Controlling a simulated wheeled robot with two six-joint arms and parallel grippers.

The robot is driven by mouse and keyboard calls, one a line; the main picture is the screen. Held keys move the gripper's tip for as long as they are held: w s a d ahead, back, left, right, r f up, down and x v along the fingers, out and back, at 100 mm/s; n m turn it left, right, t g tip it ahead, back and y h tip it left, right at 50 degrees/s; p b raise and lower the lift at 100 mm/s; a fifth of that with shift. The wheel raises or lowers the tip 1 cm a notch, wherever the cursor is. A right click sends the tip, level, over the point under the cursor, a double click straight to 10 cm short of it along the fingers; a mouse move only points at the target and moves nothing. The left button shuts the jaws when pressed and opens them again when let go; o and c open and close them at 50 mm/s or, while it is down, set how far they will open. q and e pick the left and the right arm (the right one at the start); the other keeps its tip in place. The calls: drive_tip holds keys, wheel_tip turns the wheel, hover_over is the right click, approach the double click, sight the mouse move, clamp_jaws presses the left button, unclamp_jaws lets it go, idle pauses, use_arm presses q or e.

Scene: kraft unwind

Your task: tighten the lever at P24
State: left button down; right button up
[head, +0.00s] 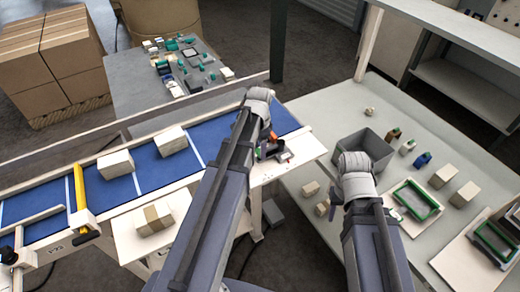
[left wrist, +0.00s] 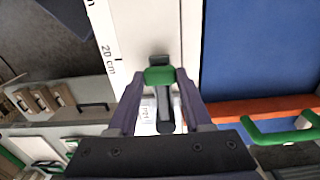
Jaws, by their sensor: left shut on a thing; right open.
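In the left wrist view my left gripper (left wrist: 160,82) is shut on a lever with a green grip (left wrist: 159,75) and a dark stem, set against a pale rail. A small white label (left wrist: 148,115) is partly hidden behind the fingers, and I cannot read it surely. In the head view my left arm reaches over the blue conveyor's right end, and its wrist (head: 259,97) hides most of the fingers and the lever. My right gripper (head: 353,178) is open above the grey table, its fingers mostly hidden by its own wrist.
The blue conveyor (head: 145,164) carries pale boxes; a yellow frame (head: 83,190) stands across it. The grey table (head: 305,120) at right holds a grey bin (head: 362,145), small bottles, blocks and green-rimmed trays (head: 415,200). In the left wrist view an orange edge and a green handle (left wrist: 285,132) lie close at right.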

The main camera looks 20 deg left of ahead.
use_arm(q)
drive_tip(key=shift+w, duration=0.1)
drive_tip(key=shift+c, duration=1.6)
unclamp_jaws()
drive_tip(key=shift+r, duration=0.1)
wheel_tip(320, 180, up, 8)
drive_tip(key=p, duration=0.8)
drive_tip(key=shift+f, duration=0.25)
drive_tip(key=s+d+f+n+b, duration=0.2)
drive_tip(key=s+d+f+b, duration=0.5)
drive_tip(key=d+f+b, duration=0.1)
drive_tip(key=s+d+f+n+y+b, duration=0.1)
drive_tip(key=s+d+f+n+b, duration=0.1)
drive_tip(key=s+d+f+b, duration=0.6)
drive_tip(key=d, duration=0.3)
drive_tip(key=shift+d+b, duration=0.25)
drive_tip(key=shift+b, duration=0.1)
